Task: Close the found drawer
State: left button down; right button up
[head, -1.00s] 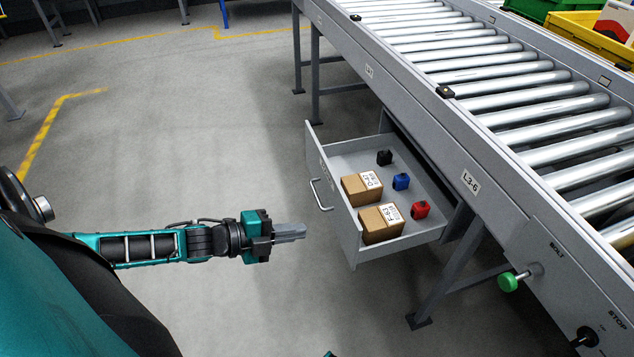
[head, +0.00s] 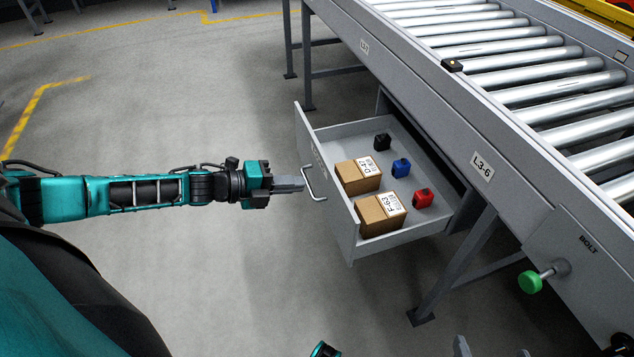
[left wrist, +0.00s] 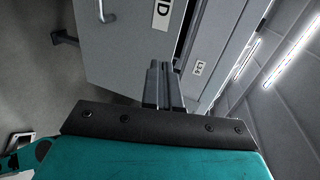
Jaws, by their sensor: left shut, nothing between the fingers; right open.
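The grey drawer (head: 398,240) stands pulled out from under the roller conveyor. In it are two cardboard boxes and small black, blue and red items. Its front carries a bar handle (head: 314,184). My left gripper (head: 302,184) is shut and empty, its fingertips close to the drawer front beside the handle; I cannot tell whether they touch. In the left wrist view its fingers (left wrist: 163,85) point at the drawer front (left wrist: 130,50), and part of the handle (left wrist: 105,10) shows at the top. My right gripper (head: 491,350) is open; only its fingertips show at the bottom edge.
The conveyor (head: 500,110) runs above the drawer, with a label L3-6 on its side. A green knob (head: 530,282) sticks out right of the drawer, and a conveyor leg (head: 450,275) stands nearby. The floor left of the drawer is clear.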

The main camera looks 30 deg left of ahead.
aim_at(332, 179)
pick_arm(q)
jog(key=x, duration=0.4)
jog(key=shift+w+d+r+b, duration=0.1)
jog(key=shift+w+r+b, duration=0.05)
jog(key=shift+r+b, duration=0.2)
jog(key=shift+w+d, duration=0.5)
jog(key=shift+w, duration=0.05)
pick_arm(e)
jog(key=shift+w+a, duration=0.3)
jog(key=shift+a, duration=0.1)
jog(key=shift+f, duration=0.1)
